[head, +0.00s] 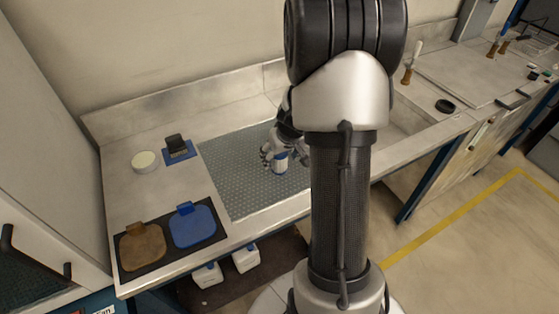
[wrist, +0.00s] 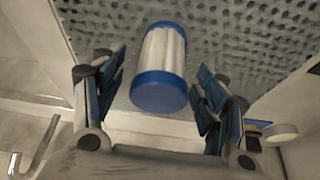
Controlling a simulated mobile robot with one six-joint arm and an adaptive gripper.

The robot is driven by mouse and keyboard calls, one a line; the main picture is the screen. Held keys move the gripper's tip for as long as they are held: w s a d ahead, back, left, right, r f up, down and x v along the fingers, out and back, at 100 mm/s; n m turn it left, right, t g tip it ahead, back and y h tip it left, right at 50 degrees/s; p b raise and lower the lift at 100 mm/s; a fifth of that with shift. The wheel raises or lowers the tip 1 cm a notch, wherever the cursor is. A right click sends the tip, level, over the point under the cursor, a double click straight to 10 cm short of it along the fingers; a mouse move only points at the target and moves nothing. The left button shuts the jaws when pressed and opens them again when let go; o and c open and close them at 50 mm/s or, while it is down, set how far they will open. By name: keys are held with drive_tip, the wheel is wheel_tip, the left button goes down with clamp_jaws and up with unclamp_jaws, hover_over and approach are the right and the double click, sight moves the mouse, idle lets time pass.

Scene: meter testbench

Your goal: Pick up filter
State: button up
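The filter (wrist: 163,55) is a white pleated cylinder with blue end caps. In the head view the filter (head: 280,164) stands on the grey dimpled mat (head: 235,185), partly hidden by my gripper. My gripper (wrist: 160,95) is open in the wrist view, with its blue-padded fingers on either side of the filter's near end. Gaps show between the fingers and the filter. In the head view my gripper (head: 273,152) is small and right at the filter.
Left of the mat are a round pale dish (head: 145,161) and a dark block on a blue base (head: 179,150). A brown plate (head: 142,247) and a blue plate (head: 193,226) lie at the front left. White containers (head: 246,258) stand below the bench. Much of the mat is clear.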

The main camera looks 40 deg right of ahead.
drive_tip(key=c, duration=1.1)
drive_tip(key=shift+c, duration=0.3)
drive_tip(key=shift+r, duration=0.1)
